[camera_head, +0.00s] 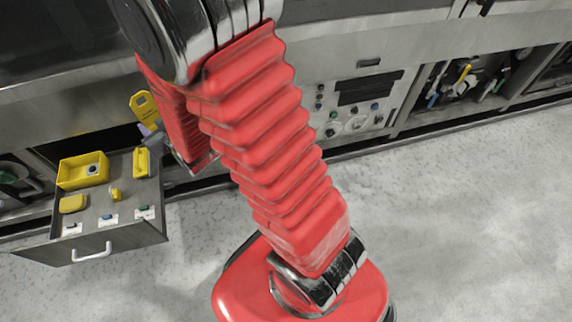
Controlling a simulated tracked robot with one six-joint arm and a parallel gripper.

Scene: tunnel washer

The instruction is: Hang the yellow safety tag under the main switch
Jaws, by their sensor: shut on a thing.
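The yellow safety tag (144,107) is upright, with a hole near its top and dark marks on its face. It is above the back edge of the open drawer. My gripper (151,130) is shut on the tag's lower part; my red arm hides much of the wrist. A control panel (392,99) is on the machine front to the right of my arm, with several knobs and buttons and a dark display. I cannot tell which of its controls is the main switch.
An open grey drawer (148,222) sticks out at the left. It holds a yellow bin (70,174), a yellow case (141,162) and several small items. An open bay (468,80) with hoses and cables is at the right. The floor (470,210) at the right is clear.

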